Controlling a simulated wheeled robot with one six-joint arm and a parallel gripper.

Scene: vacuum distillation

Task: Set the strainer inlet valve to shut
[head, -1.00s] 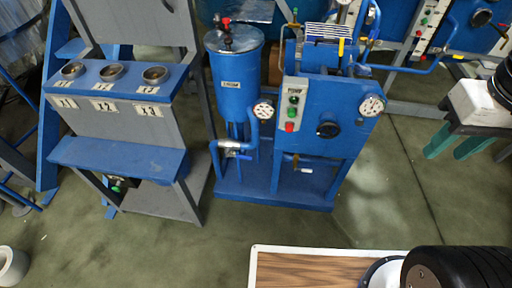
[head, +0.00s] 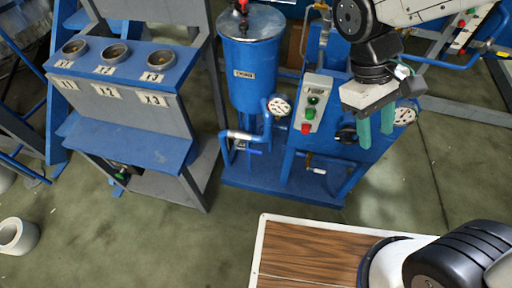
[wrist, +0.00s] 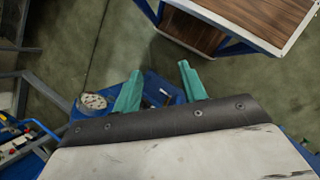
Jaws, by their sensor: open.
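A blue cylindrical tank (head: 250,62) with a small label stands on a blue base at the centre of the head view. At its lower front, a pipe carries a silver valve (head: 239,135) with a small blue lever. I cannot read the label or tell which valve is the strainer inlet. Another small valve (head: 315,170) with a pale handle sits low under the pump cabinet. My gripper (head: 376,124) has green fingers spread apart and empty, pointing down in front of the cabinet's right side, well right of the tank. The fingers also show in the wrist view (wrist: 160,76).
The cabinet has a button panel (head: 312,103) and gauges (head: 279,106). A grey-blue stand (head: 130,120) with three cups is at the left. A wood-topped table (head: 310,250) is in front. Open floor (head: 150,240) lies at the lower left.

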